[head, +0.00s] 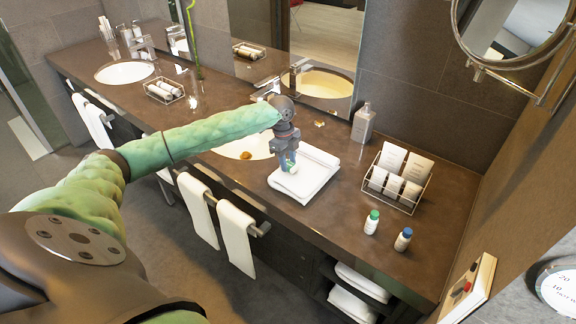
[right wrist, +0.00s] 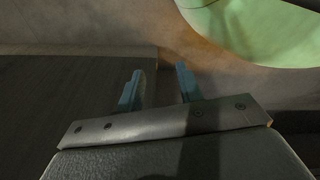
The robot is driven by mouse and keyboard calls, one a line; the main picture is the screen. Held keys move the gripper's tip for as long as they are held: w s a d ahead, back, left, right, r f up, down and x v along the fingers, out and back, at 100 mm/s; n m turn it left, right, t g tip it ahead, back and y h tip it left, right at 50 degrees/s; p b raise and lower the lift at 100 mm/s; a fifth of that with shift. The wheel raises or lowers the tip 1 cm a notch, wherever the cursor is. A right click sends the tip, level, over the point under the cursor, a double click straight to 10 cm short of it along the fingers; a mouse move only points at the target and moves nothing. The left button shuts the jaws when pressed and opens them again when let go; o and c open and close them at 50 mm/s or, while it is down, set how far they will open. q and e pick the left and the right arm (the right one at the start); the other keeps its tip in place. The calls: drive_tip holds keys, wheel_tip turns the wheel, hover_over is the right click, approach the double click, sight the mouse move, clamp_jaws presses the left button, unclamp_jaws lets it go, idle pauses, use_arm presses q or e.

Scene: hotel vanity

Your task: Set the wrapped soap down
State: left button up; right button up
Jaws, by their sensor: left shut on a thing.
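My left gripper (head: 289,166) is over the folded white towel (head: 316,178) on the counter, pointing straight down. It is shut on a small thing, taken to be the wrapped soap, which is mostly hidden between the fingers. Whether it touches the towel is hard to tell. My right gripper (right wrist: 160,88) shows in the right wrist view with its two blue fingers apart and nothing between them.
A wire basket (head: 418,207) with white packets stands right of the towel, with a green-capped bottle (head: 371,222) and a blue-capped bottle (head: 403,239) before it. A grey dispenser bottle (head: 362,124) stands behind. A sink (head: 240,149) is left of the towel.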

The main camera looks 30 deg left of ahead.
drive_tip(key=shift+w+r, duration=0.15)
drive_tip(key=shift+w, duration=0.1)
use_arm(q)
drive_tip(key=shift+f, duration=0.1)
drive_tip(key=o, duration=0.9)
drive_tip(key=shift+o, duration=0.2)
use_arm(e)
drive_tip(key=shift+d, duration=0.1)
